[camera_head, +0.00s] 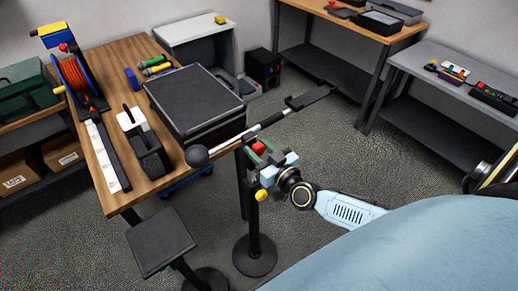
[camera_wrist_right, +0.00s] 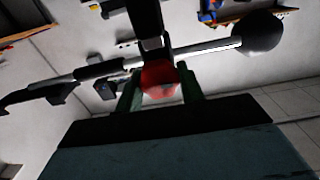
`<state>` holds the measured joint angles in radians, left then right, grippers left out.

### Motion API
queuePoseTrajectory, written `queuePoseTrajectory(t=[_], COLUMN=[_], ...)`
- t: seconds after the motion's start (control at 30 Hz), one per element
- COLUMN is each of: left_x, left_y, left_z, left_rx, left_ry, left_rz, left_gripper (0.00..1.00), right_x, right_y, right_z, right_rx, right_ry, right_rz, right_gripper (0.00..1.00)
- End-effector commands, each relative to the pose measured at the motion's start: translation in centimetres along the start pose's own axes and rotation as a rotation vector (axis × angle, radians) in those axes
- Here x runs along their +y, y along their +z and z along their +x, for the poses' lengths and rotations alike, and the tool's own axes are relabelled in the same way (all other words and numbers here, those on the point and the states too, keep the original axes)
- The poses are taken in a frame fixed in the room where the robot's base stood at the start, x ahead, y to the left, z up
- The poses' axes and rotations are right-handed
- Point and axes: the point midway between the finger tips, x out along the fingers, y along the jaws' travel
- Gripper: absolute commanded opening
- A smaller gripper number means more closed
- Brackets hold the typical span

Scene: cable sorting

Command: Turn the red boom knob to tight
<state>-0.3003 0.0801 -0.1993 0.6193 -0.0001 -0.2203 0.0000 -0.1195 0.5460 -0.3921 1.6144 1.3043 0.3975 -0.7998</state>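The red knob (camera_head: 258,147) sits on the stand's clamp, under the boom, a light rod (camera_head: 245,133) with a dark ball (camera_head: 197,155) at its left end and a dark flat piece at its right end. My right gripper (camera_head: 264,158) is at the knob. In the right wrist view the red knob (camera_wrist_right: 158,78) lies between the two green fingers (camera_wrist_right: 160,88), one on each side. The fingers stand apart; firm contact on both sides is not visible. The knob's far side and any tight marking are hidden. My left gripper is not in view.
A wooden table (camera_head: 118,77) at the left holds a black case (camera_head: 195,98), a cable reel (camera_head: 72,75) and a white strip. A black square-topped stand (camera_head: 160,240) is at the front left. The boom's dark upright and round base (camera_head: 255,256) stand below my gripper.

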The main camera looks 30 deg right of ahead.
Motion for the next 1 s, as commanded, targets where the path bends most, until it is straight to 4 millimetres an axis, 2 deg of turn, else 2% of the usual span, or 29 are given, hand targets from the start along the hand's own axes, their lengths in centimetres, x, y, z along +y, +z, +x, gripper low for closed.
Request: queuePoseTrajectory(t=[0.03,0.1,0.13,0.47,0.67,1.0], left_x=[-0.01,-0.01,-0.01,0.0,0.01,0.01], left_y=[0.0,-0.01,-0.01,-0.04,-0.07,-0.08], left_z=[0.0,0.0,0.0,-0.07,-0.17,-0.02], left_rx=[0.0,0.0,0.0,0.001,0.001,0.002], left_ry=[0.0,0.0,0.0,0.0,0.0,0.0], left_rz=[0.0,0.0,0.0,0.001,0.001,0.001], left_gripper=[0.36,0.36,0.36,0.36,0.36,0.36], right_x=[0.0,0.0,0.01,0.06,0.05,0.19], right_y=[0.0,-0.01,-0.01,-0.02,0.04,0.14], right_z=[-0.01,-0.02,-0.01,-0.02,-0.04,-0.04], right_rx=[0.0,0.0,0.0,0.001,-0.001,-0.001], right_ry=[0.0,0.0,0.0,0.001,0.001,0.001], right_rz=[0.0,0.0,0.0,0.054,0.177,0.489], right_gripper=[0.26,0.17,0.15,0.15,0.15,0.15])
